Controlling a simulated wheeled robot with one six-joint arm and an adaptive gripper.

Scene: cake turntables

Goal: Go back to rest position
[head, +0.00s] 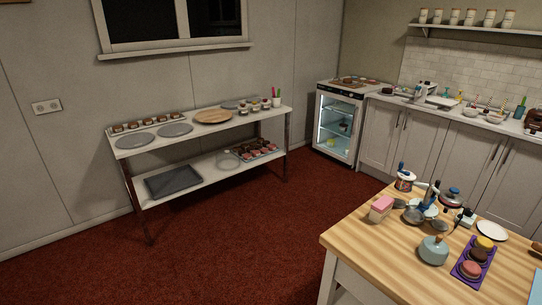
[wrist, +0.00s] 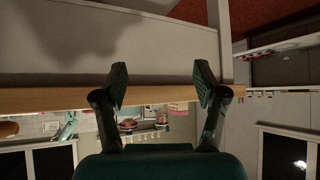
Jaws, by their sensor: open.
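My gripper (wrist: 161,82) shows in the wrist view with its two dark fingers spread apart and nothing between them. The wrist picture looks upside down. A wooden edge (wrist: 160,97) runs across it behind the fingers, with a pale panel (wrist: 100,62) above it in the picture. I cannot tell the distance between the fingers and this edge. My gripper and arm do not show in the head view.
A two-level shelf table (head: 120,152) with round discs stands against the wall. Red floor (head: 235,230) between them is clear.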

